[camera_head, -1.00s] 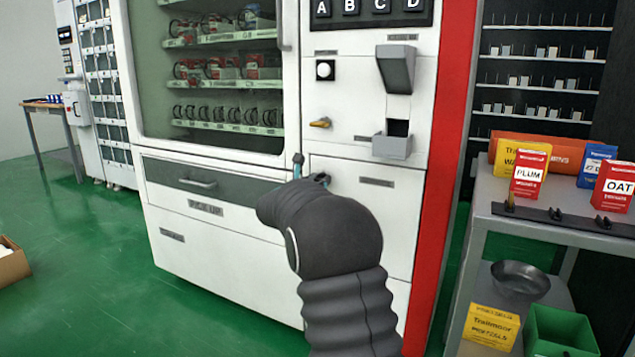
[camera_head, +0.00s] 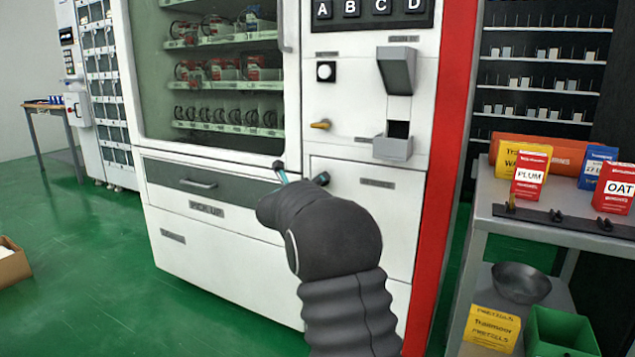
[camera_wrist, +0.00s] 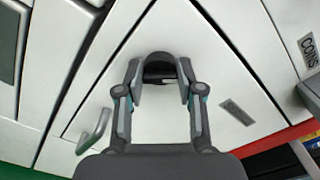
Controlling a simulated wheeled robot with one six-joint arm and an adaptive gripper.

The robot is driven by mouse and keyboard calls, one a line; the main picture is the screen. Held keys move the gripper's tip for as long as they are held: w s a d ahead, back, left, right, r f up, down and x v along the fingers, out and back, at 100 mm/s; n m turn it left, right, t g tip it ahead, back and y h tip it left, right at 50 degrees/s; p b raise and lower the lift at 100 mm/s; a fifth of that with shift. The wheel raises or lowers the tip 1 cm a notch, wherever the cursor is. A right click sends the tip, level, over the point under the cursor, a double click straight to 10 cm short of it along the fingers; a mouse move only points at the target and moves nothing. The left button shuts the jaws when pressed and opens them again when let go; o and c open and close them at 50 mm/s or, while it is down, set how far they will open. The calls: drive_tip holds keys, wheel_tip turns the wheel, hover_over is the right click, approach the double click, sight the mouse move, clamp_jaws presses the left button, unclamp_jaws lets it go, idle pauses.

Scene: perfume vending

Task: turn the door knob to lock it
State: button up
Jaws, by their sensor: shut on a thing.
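The door knob (camera_wrist: 160,70) is a small dark knob on the white panel of the vending machine, seen in the wrist view between my fingertips. In the head view my gripper (camera_head: 300,174) reaches the machine's front beside the lower right white door (camera_head: 375,215). My wrist covers part of that door, and the knob cannot be made out clearly there.
A brass-coloured lever (camera_head: 320,124) and a coin tray (camera_head: 392,147) sit above the gripper. The pick-up flap handle (camera_head: 198,183) is to the left. A grey shelf cart (camera_head: 485,208) with boxes stands at the right. The green floor at left is mostly clear.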

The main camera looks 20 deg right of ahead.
drive_tip(key=shift+f+n+p, duration=0.15)
drive_tip(key=shift+n+p, duration=1.9)
drive_tip(key=shift+n, duration=2.55)
drive_tip(key=o, duration=1.2)
drive_tip(key=shift+c, duration=0.2)
drive_tip(key=v, duration=1.2)
drive_tip(key=shift+n, duration=0.3)
